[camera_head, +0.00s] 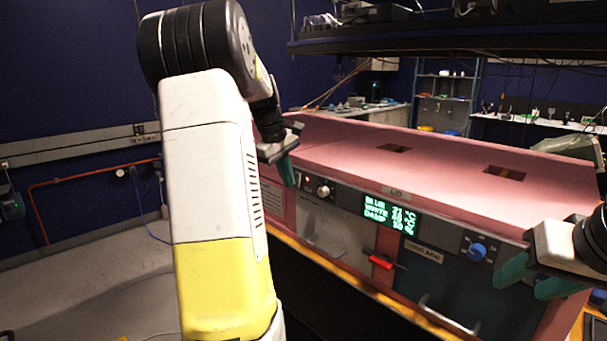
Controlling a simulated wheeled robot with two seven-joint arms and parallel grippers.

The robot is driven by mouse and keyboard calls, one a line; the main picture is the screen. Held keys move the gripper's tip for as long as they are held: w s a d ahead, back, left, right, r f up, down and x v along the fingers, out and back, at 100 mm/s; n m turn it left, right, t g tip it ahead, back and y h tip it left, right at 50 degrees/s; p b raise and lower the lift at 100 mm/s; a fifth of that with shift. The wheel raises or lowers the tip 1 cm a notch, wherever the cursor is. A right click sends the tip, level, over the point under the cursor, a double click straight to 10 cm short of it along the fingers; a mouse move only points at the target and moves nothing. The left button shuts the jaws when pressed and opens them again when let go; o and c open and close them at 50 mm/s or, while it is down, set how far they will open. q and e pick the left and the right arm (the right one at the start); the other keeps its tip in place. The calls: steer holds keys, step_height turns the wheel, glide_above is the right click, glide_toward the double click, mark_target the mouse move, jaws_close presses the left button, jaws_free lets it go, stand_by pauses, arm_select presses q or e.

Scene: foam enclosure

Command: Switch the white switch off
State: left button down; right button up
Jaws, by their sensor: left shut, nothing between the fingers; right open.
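The white switch (323,191) is a small round knob on the dark control strip at the left end of the pink enclosure's front. My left gripper (288,173) is shut and empty, with its green fingers pointing down just left of the knob in the picture. A gap shows between the fingers and the knob; the distance in depth is hard to tell. My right gripper (521,283) is open and empty at the right, near the blue knob (478,251). The white switch's exact setting is too small to read.
The pink foam enclosure (440,161) has a green-lit display (391,217) and a red handle (381,262) on its front. A metal handle (447,316) sits lower down. A dark shelf (440,43) hangs above. Open floor (90,285) lies at the left.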

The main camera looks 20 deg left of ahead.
arm_select(q)
steer(key=shift+w+d, duration=0.15)
steer(key=shift+w, duration=0.2)
steer(key=shift+w+d+f+t, duration=0.1)
steer(key=shift+w+f+t, duration=0.05)
steer(key=shift+t, duration=0.15)
steer(key=shift+r, duration=0.9)
